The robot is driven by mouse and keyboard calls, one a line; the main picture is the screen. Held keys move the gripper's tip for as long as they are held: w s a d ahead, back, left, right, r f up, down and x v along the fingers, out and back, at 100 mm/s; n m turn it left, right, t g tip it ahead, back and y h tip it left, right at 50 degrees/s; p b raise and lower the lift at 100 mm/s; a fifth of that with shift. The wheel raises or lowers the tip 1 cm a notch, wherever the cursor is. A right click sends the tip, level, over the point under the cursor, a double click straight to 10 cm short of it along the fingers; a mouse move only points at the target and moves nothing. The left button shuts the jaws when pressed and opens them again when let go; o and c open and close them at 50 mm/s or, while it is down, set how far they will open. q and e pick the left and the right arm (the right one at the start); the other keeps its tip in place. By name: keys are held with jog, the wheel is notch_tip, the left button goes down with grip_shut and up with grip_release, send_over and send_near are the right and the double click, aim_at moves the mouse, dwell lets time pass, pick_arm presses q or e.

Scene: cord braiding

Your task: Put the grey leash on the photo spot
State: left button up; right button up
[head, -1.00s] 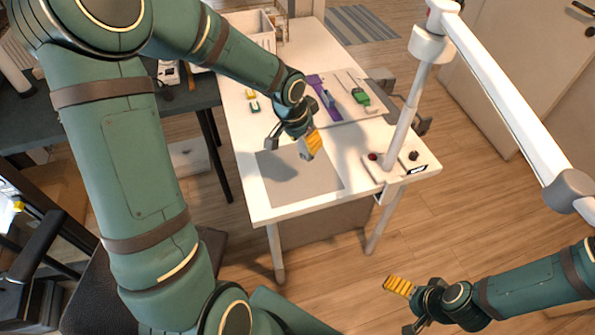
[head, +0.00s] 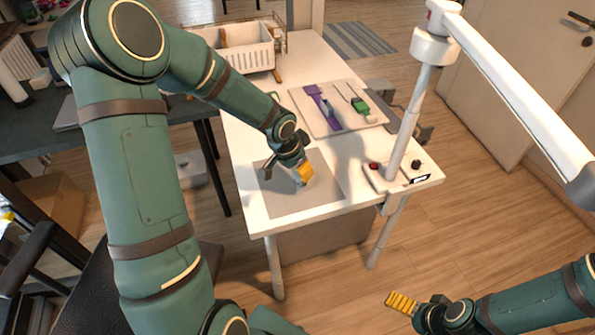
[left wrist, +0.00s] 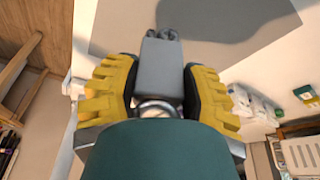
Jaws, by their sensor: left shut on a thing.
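My left gripper (head: 303,173) is over the grey square mat (head: 322,195) on the white table, which looks like the photo spot. It is shut on the grey leash (left wrist: 162,72), a grey block-like piece between the yellow fingers in the left wrist view. Only a small part of the leash shows in the head view, and I cannot tell whether it touches the mat. The mat also shows in the left wrist view (left wrist: 215,25). My right gripper (head: 400,302) is out beyond the table's front right, over the floor. I see no thing in it.
A board (head: 300,104) holds a purple strip (head: 318,97) and a green piece (head: 360,105). A white basket (head: 243,57) stands at the back left. A white post (head: 408,125) rises from a base (head: 393,181) at the table's right edge.

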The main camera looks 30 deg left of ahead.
pick_arm(q)
jog(key=shift+f, duration=0.25)
jog(key=shift+f, duration=0.2)
jog(key=o, duration=1.3)
jog(key=shift+r, duration=0.1)
